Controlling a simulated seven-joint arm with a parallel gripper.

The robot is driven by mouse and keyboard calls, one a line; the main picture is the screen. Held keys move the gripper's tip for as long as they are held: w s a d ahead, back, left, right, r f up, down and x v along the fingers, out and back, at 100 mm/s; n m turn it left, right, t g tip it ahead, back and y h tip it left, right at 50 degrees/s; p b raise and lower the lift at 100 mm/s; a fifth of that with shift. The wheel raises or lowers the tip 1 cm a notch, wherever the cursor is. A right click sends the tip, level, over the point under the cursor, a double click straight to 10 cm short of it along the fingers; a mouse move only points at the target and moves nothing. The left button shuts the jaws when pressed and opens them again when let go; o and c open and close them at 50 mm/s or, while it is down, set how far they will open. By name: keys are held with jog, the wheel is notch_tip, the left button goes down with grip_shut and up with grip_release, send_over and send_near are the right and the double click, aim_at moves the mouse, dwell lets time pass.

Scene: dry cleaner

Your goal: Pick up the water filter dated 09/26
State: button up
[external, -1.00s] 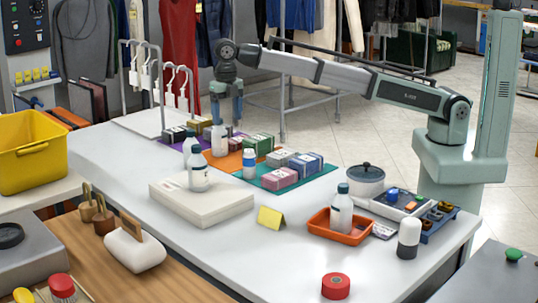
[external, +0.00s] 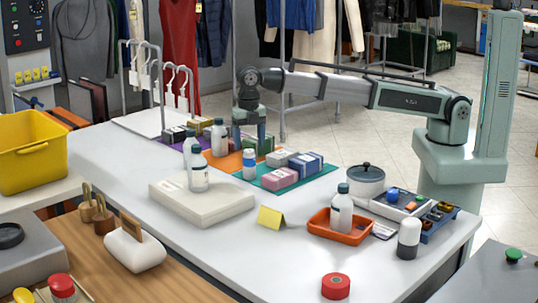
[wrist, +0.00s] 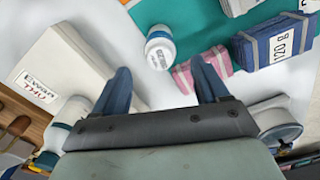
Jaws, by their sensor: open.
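A small white cylinder with a blue band (external: 249,163) stands on the table near the corner of the teal mat. In the wrist view the white cylinder (wrist: 160,48) lies just beyond the fingertips, roughly centred between them. Dark print shows on its side, upside down and too small to read surely as a date. My gripper (external: 249,138) is open and empty above the far part of the mats. Its two blue fingers (wrist: 162,76) are spread wide in the wrist view. I cannot confirm from the print which item carries 09/26.
Pink boxes (external: 279,178) and a blue box (external: 305,164) stand on the teal mat (external: 266,181). A bottle (external: 198,176) stands on a flat white box (external: 203,206). More bottles and boxes crowd behind. An orange tray (external: 349,239) holds another bottle.

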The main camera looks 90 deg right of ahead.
aim_at(251, 161)
jog(key=shift+d+f, duration=0.2)
jog(key=shift+f, duration=3.8)
jog(key=shift+c, duration=0.4)
jog(key=c, duration=1.1)
jog(key=shift+r, duration=0.1)
